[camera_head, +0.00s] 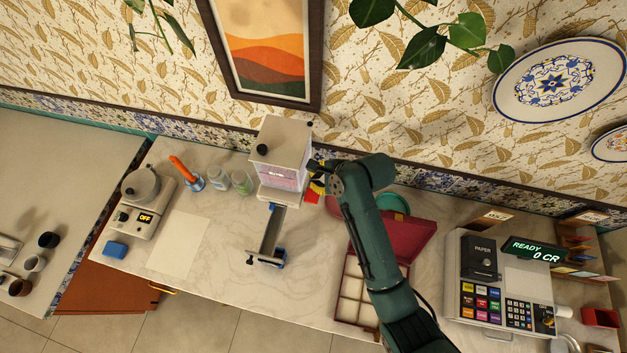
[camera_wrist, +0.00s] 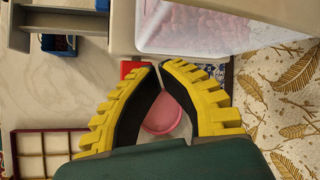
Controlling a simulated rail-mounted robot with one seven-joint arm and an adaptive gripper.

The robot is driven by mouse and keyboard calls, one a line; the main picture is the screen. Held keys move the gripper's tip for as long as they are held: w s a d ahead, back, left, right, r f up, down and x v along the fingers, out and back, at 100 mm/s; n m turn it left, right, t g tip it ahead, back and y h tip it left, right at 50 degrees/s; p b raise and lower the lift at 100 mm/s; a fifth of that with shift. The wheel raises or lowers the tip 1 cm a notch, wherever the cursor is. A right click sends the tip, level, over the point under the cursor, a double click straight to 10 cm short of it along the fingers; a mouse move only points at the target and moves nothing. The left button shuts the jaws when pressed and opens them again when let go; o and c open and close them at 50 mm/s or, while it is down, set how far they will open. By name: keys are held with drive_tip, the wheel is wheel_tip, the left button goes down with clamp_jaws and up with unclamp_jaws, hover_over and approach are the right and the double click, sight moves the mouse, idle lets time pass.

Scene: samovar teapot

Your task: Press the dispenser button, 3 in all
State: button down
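The dispenser (camera_head: 282,150) is a pale box with a clear window showing pink contents. It stands at the back of the counter; its lower part also shows at the top of the wrist view (camera_wrist: 200,25). My gripper (camera_head: 315,180) is just right of the dispenser, pointing downward. In the wrist view its yellow-ribbed fingers (camera_wrist: 161,68) come together at the tips, with nothing seen held. A pink round thing (camera_wrist: 162,115) shows between the fingers, and a red patch (camera_wrist: 130,68) beside the tips. I cannot tell whether either is the button.
A grey chute-like stand (camera_head: 268,235) is in front of the dispenser. An open red box with compartments (camera_head: 345,310) lies to the right, partly behind my arm. Glass jars (camera_head: 241,182) and a scale (camera_head: 147,205) stand left. A payment terminal (camera_head: 500,285) is far right.

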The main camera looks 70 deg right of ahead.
drive_tip(key=r, duration=0.1)
drive_tip(key=w+r, duration=0.1)
drive_tip(key=shift+w+a+r+n, duration=0.1)
drive_tip(key=shift+w+r+n, duration=0.05)
drive_tip(key=shift+r+n, duration=0.25)
drive_tip(key=shift+w+a+r, duration=0.1)
drive_tip(key=shift+w+r, duration=0.05)
drive_tip(key=shift+w, duration=0.2)
drive_tip(key=shift+f, duration=0.7)
drive_tip(key=b, duration=0.6)
hover_over(311, 196)
drive_tip(key=d, duration=0.1)
drive_tip(key=f, duration=0.5)
drive_tip(key=shift+w+f, duration=0.35)
drive_tip(key=shift+f, duration=0.9)
drive_tip(key=shift+f, duration=0.1)
drive_tip(key=shift+f, duration=0.35)
